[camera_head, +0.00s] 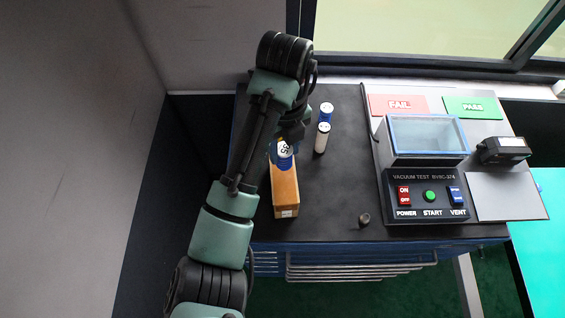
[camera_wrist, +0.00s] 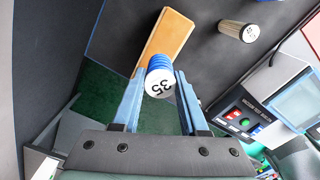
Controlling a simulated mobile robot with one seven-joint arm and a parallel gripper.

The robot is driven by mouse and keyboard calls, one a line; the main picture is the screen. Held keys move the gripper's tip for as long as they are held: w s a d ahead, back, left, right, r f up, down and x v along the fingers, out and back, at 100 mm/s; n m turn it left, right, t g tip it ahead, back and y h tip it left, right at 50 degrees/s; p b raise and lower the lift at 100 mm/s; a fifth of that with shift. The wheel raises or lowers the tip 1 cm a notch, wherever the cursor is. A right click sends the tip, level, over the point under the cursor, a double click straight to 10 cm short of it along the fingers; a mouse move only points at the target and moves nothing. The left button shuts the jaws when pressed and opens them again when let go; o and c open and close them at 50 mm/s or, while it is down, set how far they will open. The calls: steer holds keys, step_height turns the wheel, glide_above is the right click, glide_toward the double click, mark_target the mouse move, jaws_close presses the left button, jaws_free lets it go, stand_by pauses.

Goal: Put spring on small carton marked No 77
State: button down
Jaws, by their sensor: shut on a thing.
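My gripper (camera_wrist: 158,76) is shut on a blue ribbed piece, which looks like the spring (camera_wrist: 158,68), with a white end marked 35. The spring (camera_head: 284,149) also shows in the head view, at the far end of an orange-brown oblong carton (camera_head: 285,190). The carton (camera_wrist: 172,32) lies behind the spring in the wrist view. I cannot tell whether the spring touches it. A small white label sits on the carton's near end, too small to read. My arm partly hides the area left of the carton.
A beige cylinder (camera_head: 321,140) and a blue, white-topped piece (camera_head: 326,111) stand right of my gripper. A small dark round part (camera_head: 364,219) lies near the front edge. The vacuum test unit (camera_head: 428,190) fills the right side.

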mark_target(283, 161)
steer(key=shift+s+a+f, duration=0.1)
steer(key=shift+f, duration=1.85)
steer(key=shift+f, duration=0.1)
steer(key=shift+c, duration=2.2)
jaws_free()
steer(key=shift+f, duration=0.1)
step_height(283, 161, up, 11)
steer(key=p, duration=0.3)
steer(key=shift+a, duration=0.1)
steer(key=shift+r, duration=0.75)
